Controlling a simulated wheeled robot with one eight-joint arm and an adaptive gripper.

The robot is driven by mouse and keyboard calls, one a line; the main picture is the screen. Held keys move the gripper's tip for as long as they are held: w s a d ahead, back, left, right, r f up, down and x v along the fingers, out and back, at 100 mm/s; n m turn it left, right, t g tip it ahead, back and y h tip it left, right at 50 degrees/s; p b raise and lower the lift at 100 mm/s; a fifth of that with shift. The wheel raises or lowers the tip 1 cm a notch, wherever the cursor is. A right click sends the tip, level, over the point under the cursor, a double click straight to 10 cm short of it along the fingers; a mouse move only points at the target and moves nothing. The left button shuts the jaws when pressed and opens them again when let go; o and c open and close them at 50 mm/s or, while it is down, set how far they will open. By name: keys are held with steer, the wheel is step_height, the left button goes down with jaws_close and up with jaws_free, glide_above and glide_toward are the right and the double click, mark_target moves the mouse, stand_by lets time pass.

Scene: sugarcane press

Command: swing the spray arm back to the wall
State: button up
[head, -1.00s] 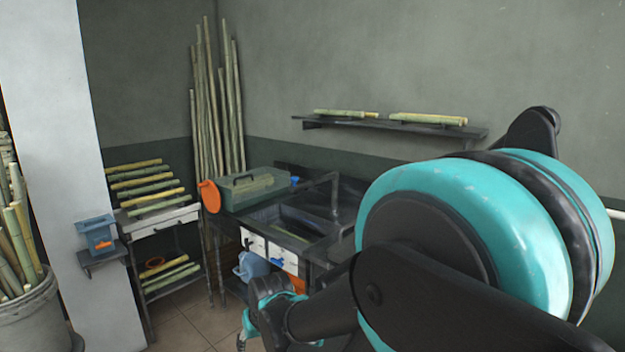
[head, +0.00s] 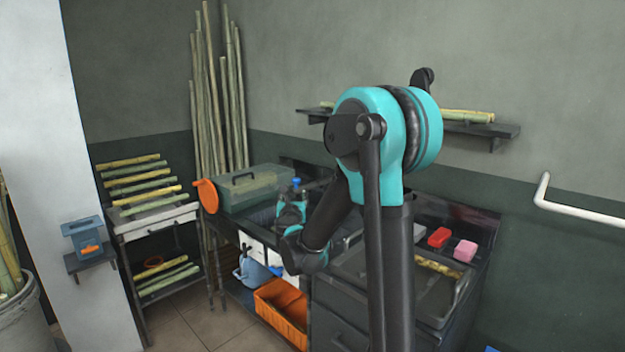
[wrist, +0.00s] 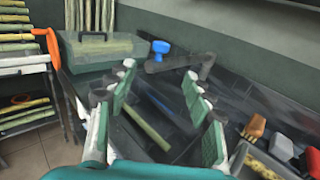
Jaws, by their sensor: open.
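The likely spray arm (wrist: 182,63) is a dark pipe with a blue knob (wrist: 160,47) near its left end, reaching across the back of the sink in the wrist view. In the head view the blue knob (head: 297,182) shows just behind my gripper, and the pipe is mostly hidden by my arm. My gripper (wrist: 159,78) is open and empty in the wrist view, its green-padded fingers above the dark sink (wrist: 150,95) and apart from the pipe, which lies ahead between and beyond the fingertips. In the head view the fingertips are hard to make out.
A cane piece (wrist: 146,126) lies in the sink. Red (head: 439,237) and pink (head: 465,250) blocks sit right. An orange crate (head: 281,312) is below. A cane shelf (head: 480,128) is above.

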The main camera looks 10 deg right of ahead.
mark_target(296, 181)
steer(key=w+d, duration=0.1)
steer(key=w, duration=0.4)
steer(key=w+d, duration=0.1)
steer(key=w, duration=0.5)
steer(key=w+d, duration=0.1)
steer(key=w, duration=0.5)
steer(key=shift+d, duration=0.1)
jaws_close()
